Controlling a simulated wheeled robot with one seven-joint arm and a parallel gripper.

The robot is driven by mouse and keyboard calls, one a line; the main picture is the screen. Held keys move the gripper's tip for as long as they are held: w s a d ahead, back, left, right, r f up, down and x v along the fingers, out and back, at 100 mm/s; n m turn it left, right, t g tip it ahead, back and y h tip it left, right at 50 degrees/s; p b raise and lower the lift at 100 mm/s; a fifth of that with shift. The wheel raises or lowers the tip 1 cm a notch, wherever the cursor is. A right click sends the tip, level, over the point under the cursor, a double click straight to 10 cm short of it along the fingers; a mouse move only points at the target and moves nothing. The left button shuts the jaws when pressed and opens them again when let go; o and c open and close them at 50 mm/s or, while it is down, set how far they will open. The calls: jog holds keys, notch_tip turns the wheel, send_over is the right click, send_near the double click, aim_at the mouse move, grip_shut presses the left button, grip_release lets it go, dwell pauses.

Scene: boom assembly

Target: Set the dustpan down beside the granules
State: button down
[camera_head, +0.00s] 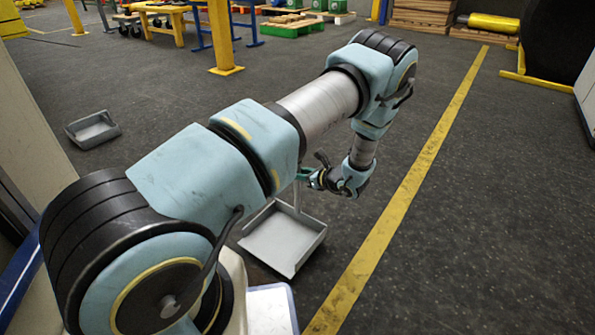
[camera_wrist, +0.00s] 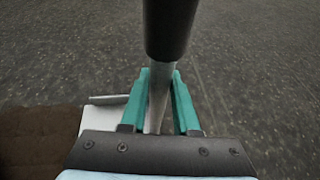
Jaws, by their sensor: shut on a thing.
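The grey dustpan (camera_head: 283,238) is below my forearm in the head view, its open pan roughly level near the floor. I cannot tell whether it touches the floor. Its thin upright handle rises to my gripper (camera_head: 305,173). In the wrist view the teal fingers of my gripper (camera_wrist: 161,78) are shut on the metal handle (camera_wrist: 158,102), just below its black grip (camera_wrist: 169,28). A pale edge of the pan shows at lower left. A dark brown patch (camera_wrist: 38,135) beside it may be the granules; none show clearly in the head view, where my arm hides some floor.
A yellow floor line (camera_head: 400,185) runs right of the dustpan. A second grey tray (camera_head: 92,130) lies on the floor at left. A yellow post (camera_head: 221,40) and a yellow table (camera_head: 165,15) stand farther back.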

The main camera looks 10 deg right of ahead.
jog(key=shift+f+b, duration=0.45)
jog(key=shift+f, duration=1.05)
jog(key=c, duration=0.6)
grip_release()
jog(key=shift+f, duration=0.15)
jog(key=shift+c, duration=0.2)
